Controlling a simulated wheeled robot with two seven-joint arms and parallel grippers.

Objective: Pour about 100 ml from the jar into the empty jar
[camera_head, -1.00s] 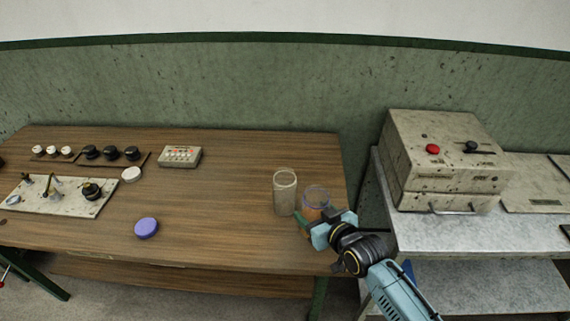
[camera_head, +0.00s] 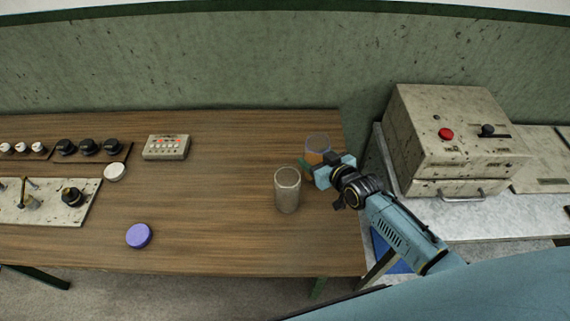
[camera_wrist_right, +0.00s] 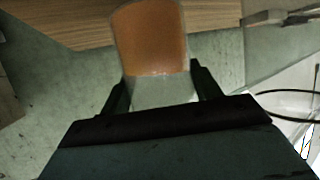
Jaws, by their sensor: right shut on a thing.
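The jar with orange contents (camera_head: 318,143) is at the right end of the wooden table, behind and to the right of the empty jar. My right gripper (camera_head: 311,168) is shut on it. In the right wrist view the jar (camera_wrist_right: 150,38) sits between the two fingers, its orange contents plain to see. Whether its base touches the table I cannot tell. The empty jar (camera_head: 287,192) is clear glass and stands upright on the table, in front of and left of the held jar. My left gripper is not in view.
A purple lid (camera_head: 138,236) and a white lid (camera_head: 114,172) lie on the wooden table (camera_head: 215,215). A small button box (camera_head: 166,147) and knob panels stand at the left. A metal box with a red button (camera_head: 450,150) stands on the right-hand bench. The middle of the table is clear.

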